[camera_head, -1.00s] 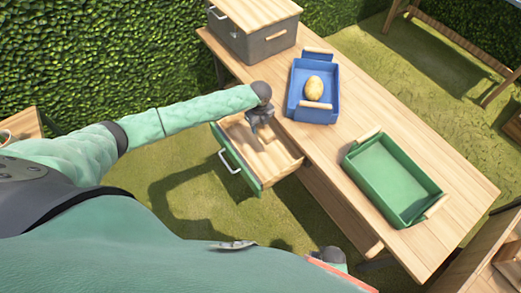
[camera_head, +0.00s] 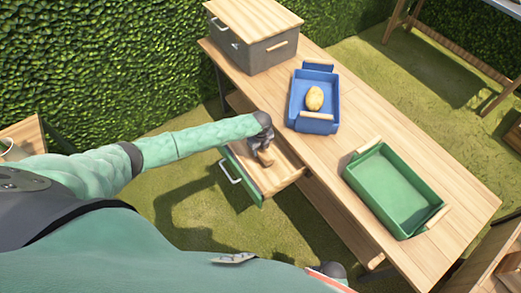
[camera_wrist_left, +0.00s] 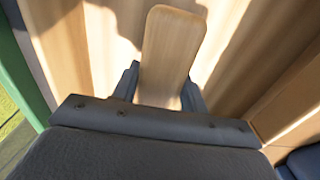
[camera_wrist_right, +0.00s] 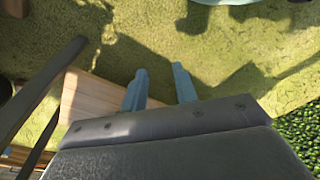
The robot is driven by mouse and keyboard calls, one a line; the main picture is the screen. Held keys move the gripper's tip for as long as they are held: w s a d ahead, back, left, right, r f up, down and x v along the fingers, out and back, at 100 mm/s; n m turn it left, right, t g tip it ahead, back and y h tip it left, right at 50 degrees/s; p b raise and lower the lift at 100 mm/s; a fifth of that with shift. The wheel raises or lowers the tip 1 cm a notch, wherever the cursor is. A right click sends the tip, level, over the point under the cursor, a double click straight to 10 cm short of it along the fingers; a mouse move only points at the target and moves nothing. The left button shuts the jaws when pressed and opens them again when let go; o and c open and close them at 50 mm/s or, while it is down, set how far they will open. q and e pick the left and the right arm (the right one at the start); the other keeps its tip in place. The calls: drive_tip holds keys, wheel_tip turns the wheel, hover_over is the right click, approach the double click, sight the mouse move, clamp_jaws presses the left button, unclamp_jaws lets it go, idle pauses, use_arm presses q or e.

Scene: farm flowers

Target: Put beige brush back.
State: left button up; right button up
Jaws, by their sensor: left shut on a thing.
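The beige brush (camera_wrist_left: 172,50) shows in the left wrist view as a flat, pale wooden piece with a rounded end, between my left fingers. My left gripper (camera_head: 263,154) is shut on it, inside the open drawer (camera_head: 282,178). The brush shows small in the head view too (camera_head: 266,160). Its underside is hidden, so I cannot tell if it touches the drawer floor. The drawer has a green front with a pale handle and is pulled out from the table (camera_head: 330,150). My right gripper (camera_wrist_right: 160,88) is open and empty over grass in the right wrist view.
A blue tray (camera_head: 318,123) with a potato-like yellow object (camera_head: 314,98) and an empty green tray (camera_head: 375,195) stand on the table. A grey box with a wooden lid (camera_head: 262,52) stands at the far end. The table between the trays is clear.

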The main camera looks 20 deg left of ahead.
use_arm(q)
drive_tip(key=shift+f, duration=0.9)
use_arm(e)
drive_tip(key=shift+d+f, duration=0.15)
drive_tip(key=shift+f, duration=0.4)
use_arm(q)
drive_tip(key=shift+f, duration=0.1)
use_arm(e)
drive_tip(key=shift+r, duration=0.1)
use_arm(q)
drive_tip(key=o, duration=0.8)
drive_tip(key=shift+o, duration=1.1)
use_arm(e)
drive_tip(key=shift+s, duration=0.2)
drive_tip(key=shift+r, duration=0.15)
use_arm(q)
drive_tip(key=shift+r, duration=0.45)
wheel_tip(320, 180, up, 10)
drive_tip(key=shift+w+b, duration=0.1)
drive_tip(key=shift+b, duration=1)
drive_tip(key=shift+r, duration=0.7)
use_arm(e)
wheel_tip(320, 180, up, 7)
drive_tip(key=w+a, duration=0.1)
drive_tip(key=w, duration=0.1)
drive_tip(key=shift+a, duration=0.3)
